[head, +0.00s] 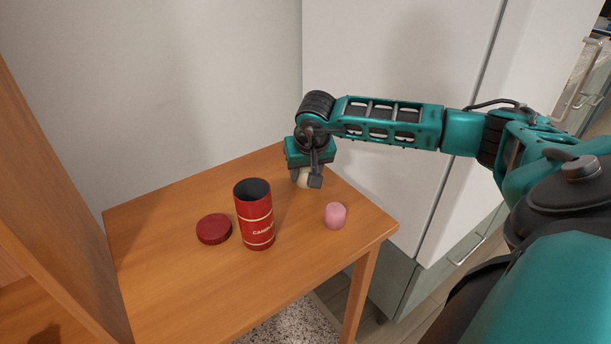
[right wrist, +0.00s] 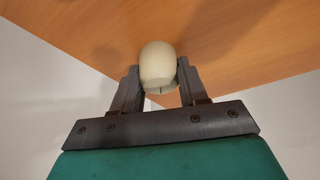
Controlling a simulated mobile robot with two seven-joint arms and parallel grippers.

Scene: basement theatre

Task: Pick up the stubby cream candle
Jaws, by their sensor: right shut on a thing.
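The stubby cream candle (head: 302,180) is between the fingers of my right gripper (head: 306,181), over the back right part of the wooden table. In the right wrist view the candle (right wrist: 158,64) sits between the two dark fingers of the gripper (right wrist: 159,86), which is shut on it. Its wick end points toward the gripper. In the head view the fingers hide part of the candle. I cannot tell whether it touches the table top. My left gripper is not in view.
On the wooden table (head: 180,285) stand an open red canister (head: 255,225), a round red lid (head: 214,229) to its left and a pink candle (head: 335,215) to its right. A wall is behind, a white cabinet (head: 400,60) at the back right, and a wooden panel (head: 45,190) at left.

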